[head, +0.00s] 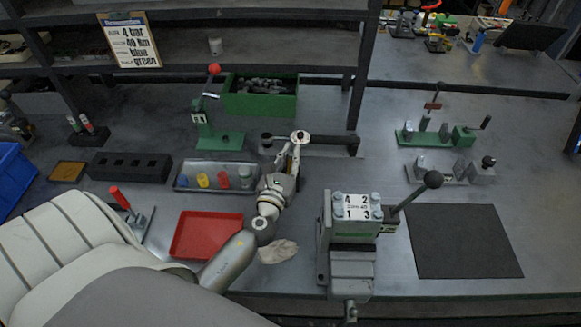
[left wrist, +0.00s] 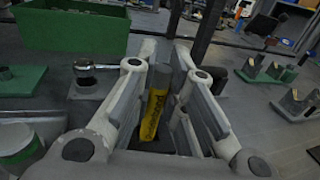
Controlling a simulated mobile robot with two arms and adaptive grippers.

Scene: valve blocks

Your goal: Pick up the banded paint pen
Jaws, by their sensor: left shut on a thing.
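The pen has a yellow body with dark lettering and a grey upper end. Its lower end is hidden between the finger links, and I cannot make out its bands clearly. In the head view the gripper hides most of the pen. My right gripper is not in view.
A green bin (head: 260,103) stands behind the gripper. A valve block vise (head: 352,235) stands at front right, beside a dark mat (head: 463,242). A dark block with two pens (head: 82,125) is far left.

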